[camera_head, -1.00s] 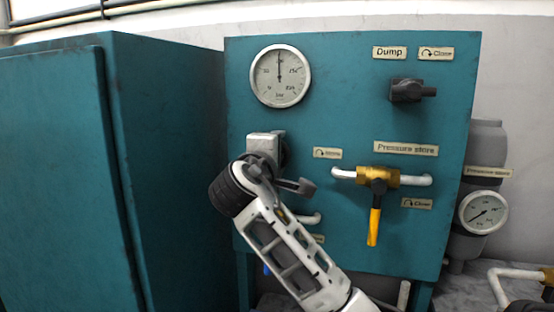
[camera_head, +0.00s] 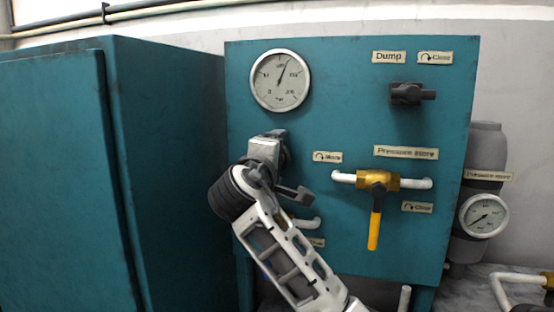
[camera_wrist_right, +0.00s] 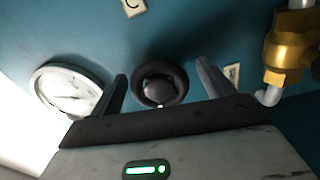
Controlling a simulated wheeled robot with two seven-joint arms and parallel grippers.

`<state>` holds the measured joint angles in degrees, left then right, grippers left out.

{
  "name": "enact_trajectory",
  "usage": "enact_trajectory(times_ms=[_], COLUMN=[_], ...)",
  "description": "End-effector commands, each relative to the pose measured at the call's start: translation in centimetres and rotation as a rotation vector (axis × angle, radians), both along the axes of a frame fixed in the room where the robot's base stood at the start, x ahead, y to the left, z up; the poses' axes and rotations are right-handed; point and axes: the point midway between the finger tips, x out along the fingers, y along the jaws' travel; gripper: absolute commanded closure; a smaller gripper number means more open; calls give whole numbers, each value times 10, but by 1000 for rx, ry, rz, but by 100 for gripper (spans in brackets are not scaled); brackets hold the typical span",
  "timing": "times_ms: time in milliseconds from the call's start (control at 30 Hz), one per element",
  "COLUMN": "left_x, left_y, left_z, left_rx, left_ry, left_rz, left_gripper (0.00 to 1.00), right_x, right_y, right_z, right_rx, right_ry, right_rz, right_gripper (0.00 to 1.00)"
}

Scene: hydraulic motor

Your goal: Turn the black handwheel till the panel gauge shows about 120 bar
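The panel gauge (camera_head: 280,80) is a round white dial at the panel's upper left. Its needle points up and leans right, a little past the top mark; the numbers are too blurred to read surely. The black handwheel (camera_wrist_right: 158,88) shows in the right wrist view as a round rim with a hub. My right gripper (camera_wrist_right: 161,70) is open, with one finger on each side of the wheel and small gaps visible. In the head view my right gripper (camera_head: 279,150) is at the panel below the gauge and mostly hides the wheel. My left gripper is not in view.
A black dump knob (camera_head: 411,93) is at the panel's upper right. A brass valve with a yellow lever (camera_head: 374,220) is right of my arm. A second gauge (camera_head: 483,215) sits on the grey tank. A teal cabinet (camera_head: 175,170) stands at left.

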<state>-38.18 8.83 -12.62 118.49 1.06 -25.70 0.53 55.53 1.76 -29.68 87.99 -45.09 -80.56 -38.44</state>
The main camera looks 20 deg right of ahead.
Motion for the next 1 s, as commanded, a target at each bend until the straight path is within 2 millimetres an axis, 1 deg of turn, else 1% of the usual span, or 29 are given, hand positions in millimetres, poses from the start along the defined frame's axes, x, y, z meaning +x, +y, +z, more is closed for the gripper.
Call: enact_trajectory(times_ms=[167,267,367,567,700,833,1000], left_x=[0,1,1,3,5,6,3], left_y=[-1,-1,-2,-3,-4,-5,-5], left_z=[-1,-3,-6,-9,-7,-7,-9], left_rx=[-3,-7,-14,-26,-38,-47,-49], left_ry=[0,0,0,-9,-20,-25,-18], left_rz=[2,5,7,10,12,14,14], left_gripper=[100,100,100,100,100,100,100], right_x=[-2,-10,-24,-65,-93,-113,-128], right_y=[1,8,17,45,63,77,87], right_z=[1,0,-1,-1,-1,-1,0], right_rx=[0,1,3,4,4,3,1], right_ry=[-2,-4,-5,-3,-2,-1,-1], right_rz=[0,3,4,5,5,4,2], right_gripper=[19,19,19,19,19,19,19])
